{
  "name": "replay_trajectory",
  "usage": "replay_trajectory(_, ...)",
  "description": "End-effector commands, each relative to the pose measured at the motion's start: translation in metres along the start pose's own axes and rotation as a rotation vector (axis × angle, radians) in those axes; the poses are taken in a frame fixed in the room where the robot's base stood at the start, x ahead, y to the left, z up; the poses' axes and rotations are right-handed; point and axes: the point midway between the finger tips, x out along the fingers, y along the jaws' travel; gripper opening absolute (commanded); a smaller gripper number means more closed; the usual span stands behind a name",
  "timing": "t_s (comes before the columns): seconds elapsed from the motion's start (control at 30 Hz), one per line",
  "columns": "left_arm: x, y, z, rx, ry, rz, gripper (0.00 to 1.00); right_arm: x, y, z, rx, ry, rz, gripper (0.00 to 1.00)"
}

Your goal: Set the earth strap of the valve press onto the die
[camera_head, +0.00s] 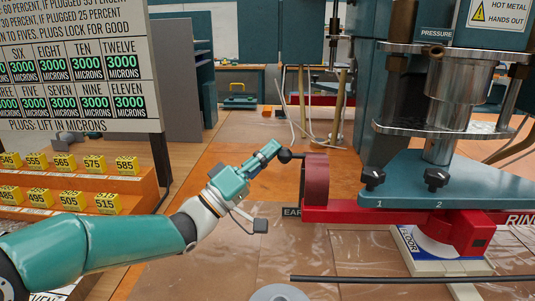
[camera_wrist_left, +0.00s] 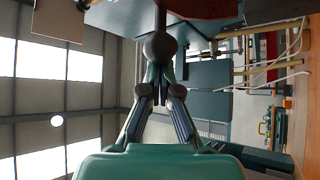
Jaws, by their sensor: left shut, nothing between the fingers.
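The valve press (camera_head: 440,180) stands at the right, with a teal plate on a red base arm. At the left end of that arm is a brown-red drum (camera_head: 316,178), with a lever ending in a black ball knob (camera_head: 284,155). A label starting "EAR" (camera_head: 291,211) sits below it, partly cut off. My left gripper (camera_head: 276,148) is shut and empty, its tips right by the knob. In the left wrist view the knob (camera_wrist_left: 160,47) is just ahead of the closed fingertips (camera_wrist_left: 157,88); I cannot tell whether they touch. My right gripper is not in view.
A tiered orange stand with yellow numbered blocks (camera_head: 95,163) and a sign board (camera_head: 80,65) are at left. A black bar (camera_head: 420,279) crosses the lower right above the brown floor covering. A round grey piece (camera_head: 278,292) is at the bottom edge. White cables hang behind.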

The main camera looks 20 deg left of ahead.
Motion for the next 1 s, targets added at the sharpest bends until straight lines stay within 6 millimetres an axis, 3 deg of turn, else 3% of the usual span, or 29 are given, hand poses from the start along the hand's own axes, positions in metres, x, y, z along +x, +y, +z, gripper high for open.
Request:
replay_trajectory(0.23,-0.013,-0.001,0.004,-0.002,-0.009,-0.002,0.00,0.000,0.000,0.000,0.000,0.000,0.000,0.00)
replay_trajectory(0.63,-0.070,-0.002,0.001,-0.001,-0.001,-0.003,0.00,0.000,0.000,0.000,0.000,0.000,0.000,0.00)
replay_trajectory(1.0,-0.076,-0.001,0.001,-0.001,-0.001,0.000,0.00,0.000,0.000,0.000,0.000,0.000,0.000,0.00)
